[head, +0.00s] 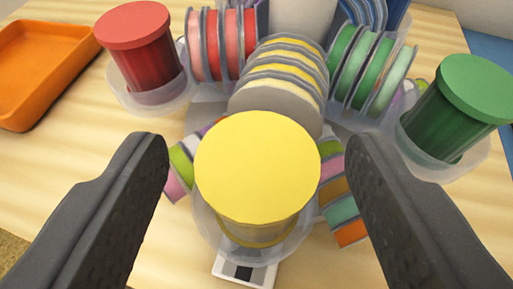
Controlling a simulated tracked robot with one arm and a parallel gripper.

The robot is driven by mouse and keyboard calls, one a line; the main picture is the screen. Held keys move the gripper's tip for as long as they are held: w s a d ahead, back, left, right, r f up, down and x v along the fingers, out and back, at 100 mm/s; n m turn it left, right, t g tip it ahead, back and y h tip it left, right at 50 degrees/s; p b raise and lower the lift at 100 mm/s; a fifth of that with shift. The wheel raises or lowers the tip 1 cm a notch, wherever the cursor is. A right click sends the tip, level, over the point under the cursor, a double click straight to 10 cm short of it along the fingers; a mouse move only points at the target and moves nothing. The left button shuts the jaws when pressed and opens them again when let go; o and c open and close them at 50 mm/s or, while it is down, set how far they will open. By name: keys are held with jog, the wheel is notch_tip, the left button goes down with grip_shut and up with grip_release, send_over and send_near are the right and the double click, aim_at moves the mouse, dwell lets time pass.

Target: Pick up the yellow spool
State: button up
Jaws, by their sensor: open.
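A large yellow cylinder (257,165) with a flat round top stands in a clear round dish (213,235), at the middle of the head view. A row of thinner yellow discs with grey rims (285,65) stands on edge just behind it. My gripper (255,142) is open, with one dark finger on each side of the yellow cylinder. Gaps show between the cylinder and both fingers, and nothing is held. The cylinder's top hides most of its lower body.
A red cylinder (140,50) and a green cylinder (455,110) stand in clear dishes at either side. Red discs (222,45) and green discs (370,65) stand behind. Multicoloured rolls flank the yellow cylinder closely. An orange tray (40,70) lies far left. The wooden table (60,165) is clear at left.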

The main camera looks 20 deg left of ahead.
jog(key=c, duration=1.1)
jog(key=shift+o, duration=0.2)
jog(key=shift+r, duration=0.15)
